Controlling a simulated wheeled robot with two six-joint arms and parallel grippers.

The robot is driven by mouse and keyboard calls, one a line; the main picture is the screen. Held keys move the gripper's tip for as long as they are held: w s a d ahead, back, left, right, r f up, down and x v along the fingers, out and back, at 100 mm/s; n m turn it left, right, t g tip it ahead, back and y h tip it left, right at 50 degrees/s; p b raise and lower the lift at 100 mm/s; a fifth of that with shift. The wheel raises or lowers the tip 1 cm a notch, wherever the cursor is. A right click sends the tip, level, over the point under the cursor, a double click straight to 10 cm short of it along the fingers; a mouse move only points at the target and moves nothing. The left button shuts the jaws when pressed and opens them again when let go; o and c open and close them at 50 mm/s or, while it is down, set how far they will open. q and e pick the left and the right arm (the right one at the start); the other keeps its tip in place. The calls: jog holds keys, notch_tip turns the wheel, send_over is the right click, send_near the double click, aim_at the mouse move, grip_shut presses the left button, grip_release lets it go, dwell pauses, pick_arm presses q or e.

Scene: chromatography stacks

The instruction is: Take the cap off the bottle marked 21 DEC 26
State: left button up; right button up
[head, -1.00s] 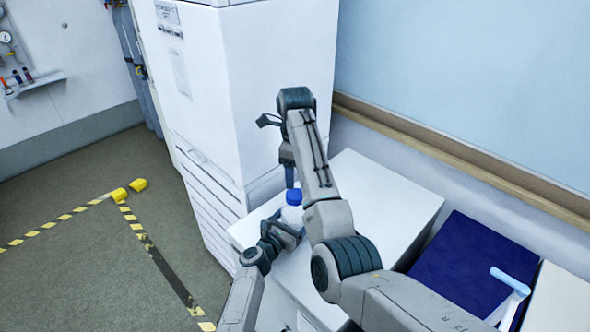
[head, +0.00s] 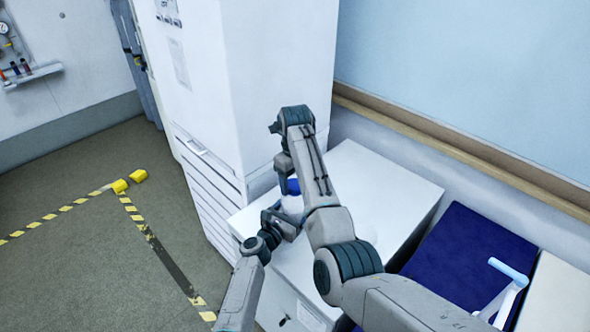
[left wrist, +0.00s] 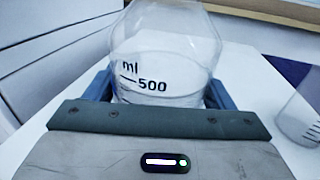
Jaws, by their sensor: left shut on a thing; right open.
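A clear bottle (head: 292,205) with a blue cap (head: 294,187) stands over the white cabinet top, partly hidden by my arms. In the left wrist view the clear bottle (left wrist: 165,55) shows "ml" and a 500 mark; no date label is readable. My left gripper (head: 285,220) is shut on the bottle's body, its fingers on both sides. My right gripper (head: 287,178) is open and points down at the cap, overlapping it in the picture. I cannot tell whether it touches the cap.
A second clear graduated vessel (left wrist: 304,110) stands to the right of the bottle. A tall white unit (head: 260,90) rises close behind. A dark blue surface (head: 455,260) lies to the right.

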pick_arm(q)
jog(key=shift+r, duration=0.1)
pick_arm(e)
jog(key=shift+f, duration=0.45)
jog(key=shift+c, duration=0.4)
